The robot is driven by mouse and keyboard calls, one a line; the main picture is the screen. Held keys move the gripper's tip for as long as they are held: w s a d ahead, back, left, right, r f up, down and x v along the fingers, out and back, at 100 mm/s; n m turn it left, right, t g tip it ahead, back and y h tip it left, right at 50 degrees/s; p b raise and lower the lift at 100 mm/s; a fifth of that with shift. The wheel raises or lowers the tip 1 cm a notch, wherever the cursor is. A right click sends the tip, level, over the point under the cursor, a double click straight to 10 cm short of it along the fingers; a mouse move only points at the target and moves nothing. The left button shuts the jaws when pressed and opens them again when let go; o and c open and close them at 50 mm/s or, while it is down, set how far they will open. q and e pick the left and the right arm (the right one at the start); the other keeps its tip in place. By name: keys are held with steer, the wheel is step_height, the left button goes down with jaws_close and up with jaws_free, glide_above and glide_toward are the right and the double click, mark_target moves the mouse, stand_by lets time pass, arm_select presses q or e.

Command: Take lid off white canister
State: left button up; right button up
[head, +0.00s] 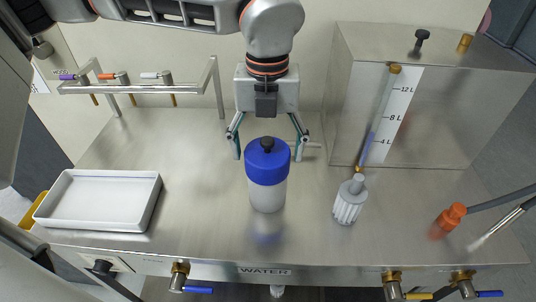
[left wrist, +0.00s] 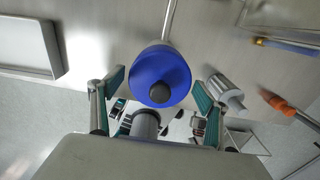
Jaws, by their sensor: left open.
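My right gripper is in neither view.
A white tray (head: 78,229) lies on the left of the counter (head: 200,215). A ribbed grey-white cartridge (head: 348,202) stands right of the canister. A steel tank (head: 440,110) stands at the back right. An orange-ended hose (head: 448,218) lies at the right. A rail (head: 150,88) with small valves stands at the back left.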

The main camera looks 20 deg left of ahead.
arm_select(q)
steer(key=shift+f, duration=0.45)
steer(key=c, duration=1.1)
steer(key=shift+r, duration=0.15)
